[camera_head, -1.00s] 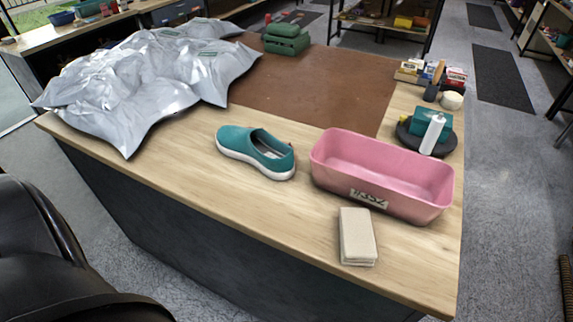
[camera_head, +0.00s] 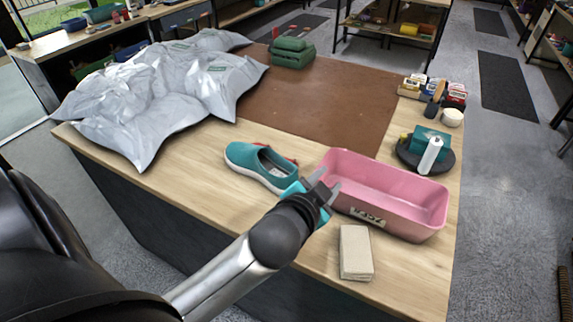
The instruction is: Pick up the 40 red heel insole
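A teal slip-on sneaker (camera_head: 245,160) with a white sole lies on the wooden table. A small red edge (camera_head: 293,161) shows at its right, heel end; it may be the red heel insole, but it is too small to be sure. My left gripper (camera_head: 327,183) is just right of the sneaker's heel, beside the near left end of the pink tub. Its two grey fingertips are apart and nothing shows between them. The gripper and its teal mount hide part of the heel. My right gripper is out of view.
The pink tub (camera_head: 405,197) stands close right of the gripper. A beige folded cloth or block (camera_head: 355,252) lies in front. Grey plastic bags (camera_head: 150,95) cover the left. A dark round tray (camera_head: 440,163) holds a white bottle. The brown mat (camera_head: 310,105) is mostly clear.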

